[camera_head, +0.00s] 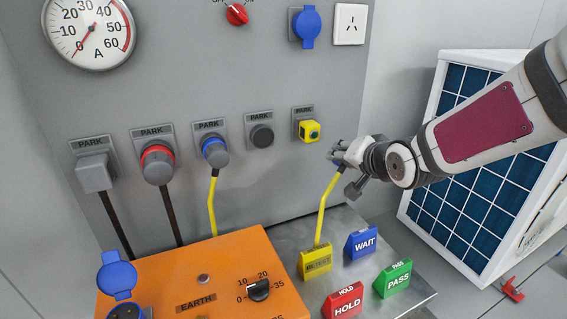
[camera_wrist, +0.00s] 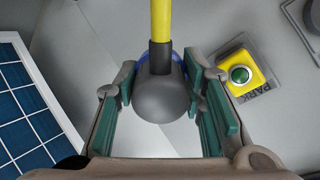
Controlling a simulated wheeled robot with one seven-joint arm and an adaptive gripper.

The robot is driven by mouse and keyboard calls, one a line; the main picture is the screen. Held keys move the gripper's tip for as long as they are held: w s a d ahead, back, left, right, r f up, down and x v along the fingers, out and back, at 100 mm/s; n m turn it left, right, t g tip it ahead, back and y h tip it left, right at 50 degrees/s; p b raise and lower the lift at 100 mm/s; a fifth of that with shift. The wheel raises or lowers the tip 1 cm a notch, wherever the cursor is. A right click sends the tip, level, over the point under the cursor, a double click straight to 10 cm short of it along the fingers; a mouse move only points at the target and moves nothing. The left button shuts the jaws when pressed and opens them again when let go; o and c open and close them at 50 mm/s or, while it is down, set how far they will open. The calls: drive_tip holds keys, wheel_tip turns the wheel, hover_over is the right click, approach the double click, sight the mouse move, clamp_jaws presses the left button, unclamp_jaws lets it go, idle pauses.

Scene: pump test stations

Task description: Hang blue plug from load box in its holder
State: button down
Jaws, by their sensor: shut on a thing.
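My gripper (camera_head: 340,156) is shut on a blue plug, raised in front of the grey panel at its right side. In the wrist view the plug's dark grey body (camera_wrist: 162,98) sits between the green finger pads, with a blue rim behind it and a yellow cable (camera_wrist: 160,22). That cable (camera_head: 325,205) hangs down behind the yellow tag. Another blue plug (camera_head: 214,150) with a yellow cable sits in a PARK holder on the panel. To its right is a PARK holder with a dark round face (camera_head: 261,136). The orange load box (camera_head: 215,265) stands at the bottom, partly cut off.
A yellow PARK unit (camera_head: 308,130) is left of my gripper; it also shows in the wrist view (camera_wrist: 242,72). WAIT (camera_head: 362,242), PASS (camera_head: 394,279), HOLD (camera_head: 343,301) and yellow (camera_head: 315,261) blocks stand below. A blue-gridded unit (camera_head: 462,170) is at right.

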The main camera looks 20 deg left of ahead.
drive_tip(key=s+a+r+n+t+y+b, duration=0.1)
drive_tip(key=s+a+r+t+y+b, duration=0.15)
drive_tip(key=s+a+b, duration=0.4)
drive_tip(key=n+y+b, duration=0.1)
drive_tip(key=y+b, duration=0.1)
drive_tip(key=y, duration=0.2)
approach(263, 138)
drive_tip(key=shift+g+h, duration=0.25)
drive_tip(key=shift+r+p+x, duration=0.2)
drive_tip(key=shift+p+x, duration=0.05)
drive_tip(key=shift+x, duration=1.15)
drive_tip(key=shift+r+p+x, duration=0.15)
drive_tip(key=shift+p+x, duration=0.1)
drive_tip(key=shift+x, duration=1.1)
drive_tip(key=shift+w, duration=0.1)
drive_tip(key=shift+w+a+b, duration=0.2)
drive_tip(key=shift+a+b, duration=0.05)
drive_tip(key=shift+b, duration=1.25)
drive_tip(key=shift+w+a, duration=0.15)
idle(0.4)
idle(0.4)
drive_tip(key=c, duration=1)
unclamp_jaws()
drive_tip(key=shift+o, duration=0.2)
drive_tip(key=shift+f, duration=0.1)
